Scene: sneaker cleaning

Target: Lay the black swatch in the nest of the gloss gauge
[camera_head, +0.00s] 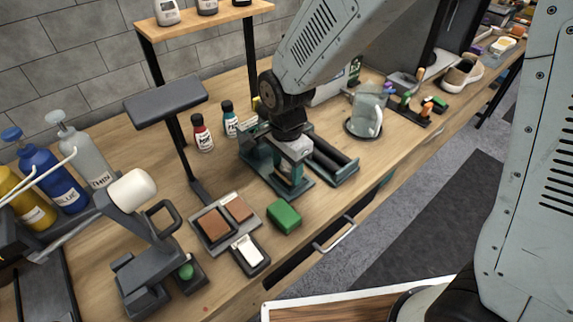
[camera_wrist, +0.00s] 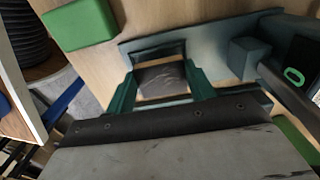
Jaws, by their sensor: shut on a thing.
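My gripper (camera_wrist: 161,84) has its two green fingers closed on the sides of a dark swatch, the black swatch (camera_wrist: 163,76), in the wrist view. The swatch lies between the fingers, just over a blue-grey plate that I take for the gloss gauge (camera_wrist: 222,36). A dark edge on the plate shows just beyond the swatch. I cannot tell whether the swatch touches the nest. In the head view my gripper (camera_head: 291,172) points down over the teal gauge base (camera_head: 300,191), and hides the swatch and nest.
A green block (camera_head: 283,216) stands close in front of the gauge. A tray (camera_head: 206,246) with brown swatches and a white-topped piece (camera_head: 249,250) lie left of it. Small bottles (camera_head: 202,133) stand behind. A glass jug (camera_head: 369,108) stands to the right.

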